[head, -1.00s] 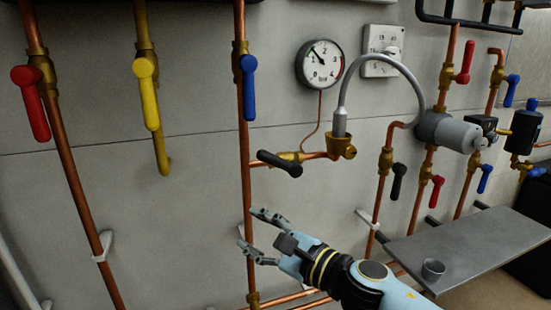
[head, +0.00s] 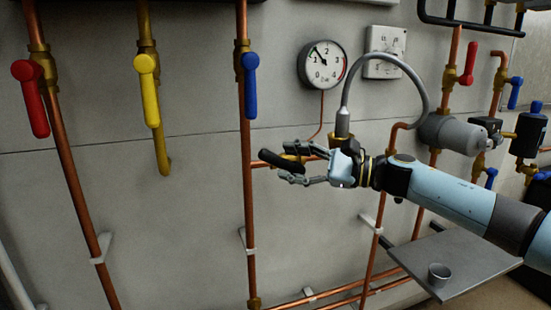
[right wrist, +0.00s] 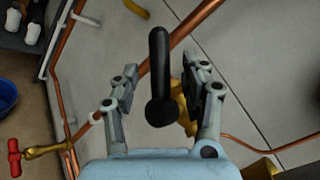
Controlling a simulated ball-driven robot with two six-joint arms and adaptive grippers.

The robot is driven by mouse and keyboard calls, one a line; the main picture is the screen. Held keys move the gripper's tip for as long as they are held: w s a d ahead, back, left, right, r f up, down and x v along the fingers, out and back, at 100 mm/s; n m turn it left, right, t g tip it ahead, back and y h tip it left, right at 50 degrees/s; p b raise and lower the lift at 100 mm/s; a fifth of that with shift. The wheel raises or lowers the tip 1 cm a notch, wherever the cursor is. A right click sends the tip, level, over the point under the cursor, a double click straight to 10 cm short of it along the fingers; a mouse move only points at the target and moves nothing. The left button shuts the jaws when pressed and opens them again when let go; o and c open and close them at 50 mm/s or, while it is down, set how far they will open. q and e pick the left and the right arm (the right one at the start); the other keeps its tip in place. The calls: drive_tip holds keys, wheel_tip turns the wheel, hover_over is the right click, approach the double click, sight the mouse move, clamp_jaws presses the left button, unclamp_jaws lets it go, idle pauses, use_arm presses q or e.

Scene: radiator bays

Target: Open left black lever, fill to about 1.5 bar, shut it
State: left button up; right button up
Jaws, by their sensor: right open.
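The left black lever (head: 276,160) sits on a brass valve in the short pipe below the gauge, its handle reaching left. My right gripper (head: 288,164) is around it with fingers apart, one above and one below. In the right wrist view the lever (right wrist: 159,70) stands between the two open fingers (right wrist: 161,82), with a visible gap on each side. The white pressure gauge (head: 322,65) has its needle toward the upper left, around 1; the exact reading is too small to tell. The grey filling hose (head: 384,57) arches from the brass fitting to the grey cylinder. My left gripper is out of view.
Red (head: 31,97), yellow (head: 149,90) and blue (head: 250,85) levers hang on pipes at the left.

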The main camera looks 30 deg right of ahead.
sight(284, 162)
drive_tip(key=shift+p+x, duration=0.3)
drive_tip(key=shift+x, duration=1.65)
clamp_jaws()
